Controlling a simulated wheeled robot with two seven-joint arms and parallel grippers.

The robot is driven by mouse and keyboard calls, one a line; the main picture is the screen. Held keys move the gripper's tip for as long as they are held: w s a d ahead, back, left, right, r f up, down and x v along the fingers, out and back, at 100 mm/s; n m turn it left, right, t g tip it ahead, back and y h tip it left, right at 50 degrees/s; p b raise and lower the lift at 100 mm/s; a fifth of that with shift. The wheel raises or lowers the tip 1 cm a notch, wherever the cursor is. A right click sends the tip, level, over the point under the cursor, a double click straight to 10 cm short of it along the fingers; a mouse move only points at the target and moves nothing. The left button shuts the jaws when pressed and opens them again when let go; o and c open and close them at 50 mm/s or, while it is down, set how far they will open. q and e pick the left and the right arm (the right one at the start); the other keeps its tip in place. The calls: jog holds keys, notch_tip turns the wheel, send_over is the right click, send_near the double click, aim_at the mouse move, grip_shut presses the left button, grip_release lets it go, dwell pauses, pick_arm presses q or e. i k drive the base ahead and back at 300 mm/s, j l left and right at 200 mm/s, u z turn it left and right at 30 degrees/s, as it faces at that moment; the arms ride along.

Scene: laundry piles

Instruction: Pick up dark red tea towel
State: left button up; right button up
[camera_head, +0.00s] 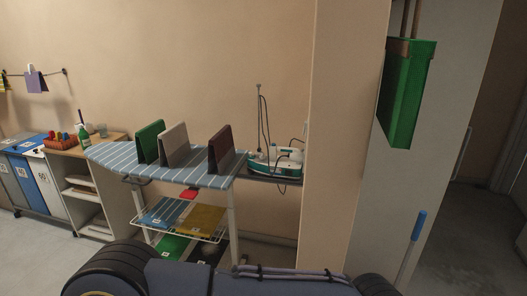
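The dark red tea towel (221,149) stands folded like a tent on the blue striped ironing board (110,154). It is the rightmost of three folded towels there, near the board's right end. A beige towel (174,145) and a green towel (150,142) stand to its left in the same way. Neither of my grippers shows in the head view, and nothing of mine touches the towel.
A teal and white steam iron station (277,160) stands just right of the board. Folded cloths lie on the rack below (199,221). A wall corner (338,140) and a hanging green thing (407,95) are at right. A shelf unit (78,190) and bins stand at left.

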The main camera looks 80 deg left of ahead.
aim_at(222, 148)
jog(key=k+u, duration=0.15)
jog(key=u, duration=1.8)
jog(key=l+u, duration=0.1)
jog(key=u, duration=0.35)
jog(key=l+u, duration=0.1)
jog(key=u, duration=0.3)
jog(key=l+u, duration=0.1)
jog(key=u, duration=0.35)
jog(key=i, duration=0.2)
jog(key=j+z, duration=0.05)
